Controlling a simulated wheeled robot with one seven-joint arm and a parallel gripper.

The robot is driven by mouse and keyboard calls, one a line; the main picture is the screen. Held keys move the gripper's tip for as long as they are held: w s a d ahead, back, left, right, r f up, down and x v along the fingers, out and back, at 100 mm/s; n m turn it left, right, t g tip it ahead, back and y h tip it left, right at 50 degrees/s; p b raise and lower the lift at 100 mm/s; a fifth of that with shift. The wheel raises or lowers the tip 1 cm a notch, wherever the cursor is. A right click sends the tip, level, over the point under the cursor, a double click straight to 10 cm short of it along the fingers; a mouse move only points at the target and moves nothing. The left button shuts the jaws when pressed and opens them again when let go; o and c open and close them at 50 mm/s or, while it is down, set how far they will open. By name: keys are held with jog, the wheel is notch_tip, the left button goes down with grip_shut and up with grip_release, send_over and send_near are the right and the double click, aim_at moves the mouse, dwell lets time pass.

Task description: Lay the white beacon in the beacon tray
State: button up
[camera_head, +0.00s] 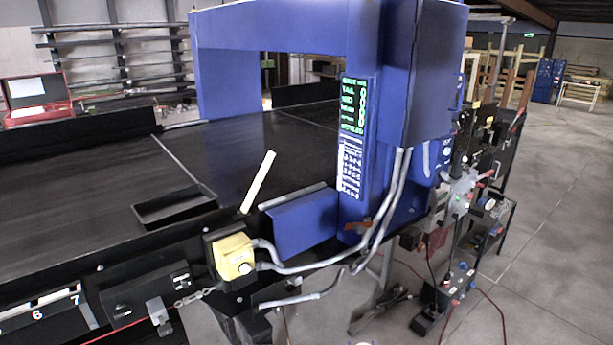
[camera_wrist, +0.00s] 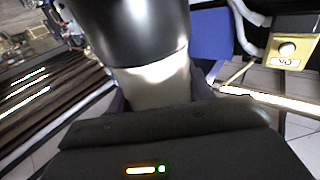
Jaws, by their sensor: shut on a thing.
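My gripper (camera_wrist: 158,98) shows only in the wrist view, its dark fingers closed around a pale, whitish piece (camera_wrist: 158,82). A large glossy black rounded part (camera_wrist: 130,30) sits against that piece; I take the held thing to be the white beacon, but most of it is hidden. A shallow, empty black tray (camera_head: 175,221) lies on the near edge of the conveyor in the head view; it looks like the beacon tray. My gripper is not in the head view, so its distance from the tray cannot be told.
A blue detector arch (camera_head: 395,80) spans the black conveyor (camera_head: 75,215). A thin white rod (camera_head: 258,182) slants up beside the tray, above a yellow button box (camera_head: 233,258). Grey cables (camera_head: 385,235) loop along the near side. The belt left of the tray is clear.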

jog(key=s+f, duration=0.4)
jog(key=f, duration=0.1)
jog(key=shift+s+f, duration=0.15)
jog(key=shift+f, duration=0.1)
